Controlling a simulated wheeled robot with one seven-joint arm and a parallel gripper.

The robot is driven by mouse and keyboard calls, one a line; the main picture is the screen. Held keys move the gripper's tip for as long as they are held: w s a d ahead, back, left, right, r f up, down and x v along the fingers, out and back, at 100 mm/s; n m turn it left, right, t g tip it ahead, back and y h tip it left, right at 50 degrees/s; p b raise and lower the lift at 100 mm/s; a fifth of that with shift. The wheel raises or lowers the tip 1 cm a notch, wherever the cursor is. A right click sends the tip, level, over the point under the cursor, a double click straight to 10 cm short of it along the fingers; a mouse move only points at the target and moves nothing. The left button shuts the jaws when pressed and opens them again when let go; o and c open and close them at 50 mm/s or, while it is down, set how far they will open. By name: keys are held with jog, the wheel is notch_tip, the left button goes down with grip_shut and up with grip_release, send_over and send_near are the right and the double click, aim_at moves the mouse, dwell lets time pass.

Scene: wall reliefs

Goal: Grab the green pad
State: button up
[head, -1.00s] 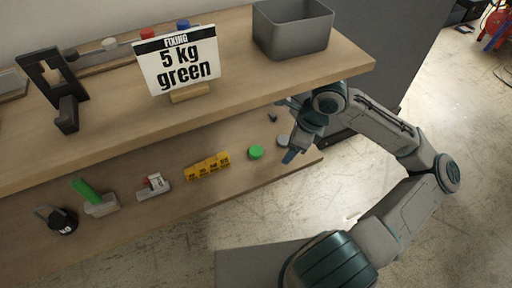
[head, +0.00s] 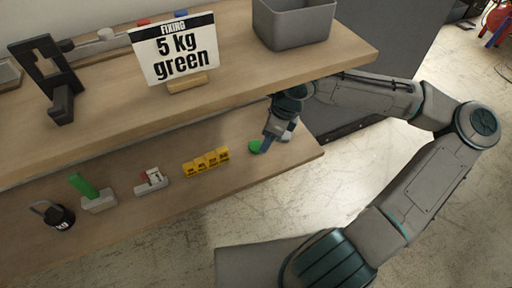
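The green pad (head: 254,146) is a small round disc lying on the lower shelf (head: 228,186), near its right end. My gripper (head: 264,150) is right at the pad's right side and covers part of it from this view. I cannot tell whether the fingers touch the pad. The fingertips point down toward the shelf, and their opening is too small and hidden to judge. A grey-white disc (head: 287,134) lies just right of the gripper, partly hidden.
The upper shelf (head: 130,118) overhangs the lower one close to my wrist. It carries a sign reading "5 kg green" (head: 175,50) and a grey bin (head: 293,24).

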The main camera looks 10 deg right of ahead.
aim_at(256, 145)
jog(key=shift+w+a+b, duration=0.3)
jog(key=shift+w+a, duration=0.15)
jog(key=shift+a, duration=0.4)
jog(key=b+x, duration=0.3)
jog(key=x, duration=0.2)
jog(key=shift+a+f, duration=0.1)
jog(key=shift+a, duration=0.05)
jog(key=c, duration=1)
